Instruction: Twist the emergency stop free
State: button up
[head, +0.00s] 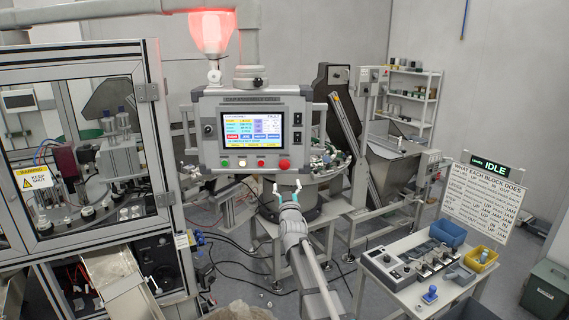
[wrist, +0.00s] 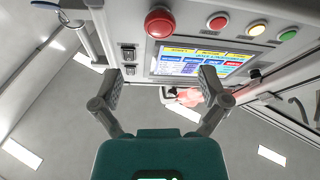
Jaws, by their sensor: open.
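The emergency stop (head: 284,164) is a red mushroom button at the right end of the button row under the screen of the grey control panel (head: 201,112). In the wrist view the emergency stop (wrist: 160,22) shows at the top, beyond my fingertips and between them from left to right. My gripper (head: 287,188) is below the panel and just under the button in the head view. Its two fingers stand apart with nothing between them, as the wrist view also shows (wrist: 162,88). The gripper does not touch the button.
A red lamp (head: 210,35) glows above the panel. A glazed machine cabinet (head: 153,130) stands at left. A table with a switch box (head: 383,268) stands at lower right, beside an "IDLE" sign (head: 490,167).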

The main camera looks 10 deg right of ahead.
aim_at(284, 166)
jog(key=p+x, duration=0.3)
jog(key=x, duration=0.7)
jog(key=shift+w, duration=0.1)
jog(key=c, duration=1.1)
jog(key=shift+a, duration=0.15)
jog(key=shift+c, duration=0.3)
